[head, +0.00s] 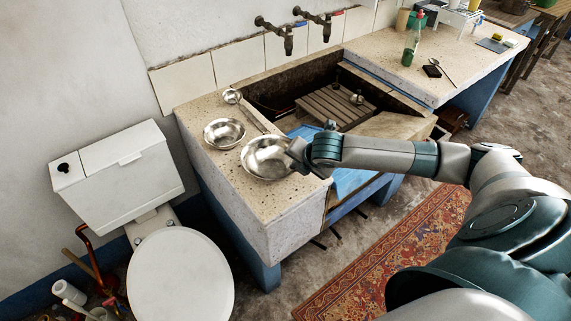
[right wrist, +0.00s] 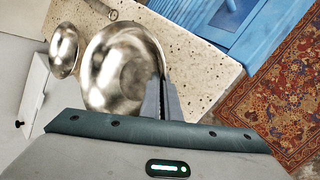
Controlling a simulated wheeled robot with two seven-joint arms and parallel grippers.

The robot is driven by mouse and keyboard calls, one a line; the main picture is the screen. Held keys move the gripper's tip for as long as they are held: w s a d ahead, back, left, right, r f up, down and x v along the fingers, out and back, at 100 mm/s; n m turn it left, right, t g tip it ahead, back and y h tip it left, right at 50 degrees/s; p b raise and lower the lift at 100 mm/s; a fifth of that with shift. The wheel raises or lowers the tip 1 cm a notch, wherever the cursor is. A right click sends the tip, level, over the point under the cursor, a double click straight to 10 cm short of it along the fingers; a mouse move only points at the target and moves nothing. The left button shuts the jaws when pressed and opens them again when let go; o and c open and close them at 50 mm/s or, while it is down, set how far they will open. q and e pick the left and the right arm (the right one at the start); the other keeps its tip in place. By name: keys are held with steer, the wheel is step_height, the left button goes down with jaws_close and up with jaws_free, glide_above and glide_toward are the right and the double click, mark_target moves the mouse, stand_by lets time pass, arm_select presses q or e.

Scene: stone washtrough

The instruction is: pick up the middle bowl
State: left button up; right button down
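A large shiny metal bowl (head: 262,158) is over the pale speckled stone ledge (head: 247,198), its hollow facing up. It also shows in the right wrist view (right wrist: 115,68). My right gripper (head: 294,156) is at the bowl's right rim. In the right wrist view its fingers (right wrist: 162,82) are close together with the rim between them. I cannot tell whether the bowl touches the ledge. A smaller metal bowl (head: 224,133) stands on the ledge to its left, behind it. A metal ladle (head: 233,97) lies further back. My left gripper is not in view.
The trough basin (head: 290,121) with a wooden slatted board (head: 335,106) lies behind my right forearm. Two taps (head: 288,40) stick out from the wall. A toilet (head: 180,280) stands at the left. A green bottle (head: 410,50) stands on the far right counter.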

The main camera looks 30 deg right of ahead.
steer(key=shift+r, duration=0.2)
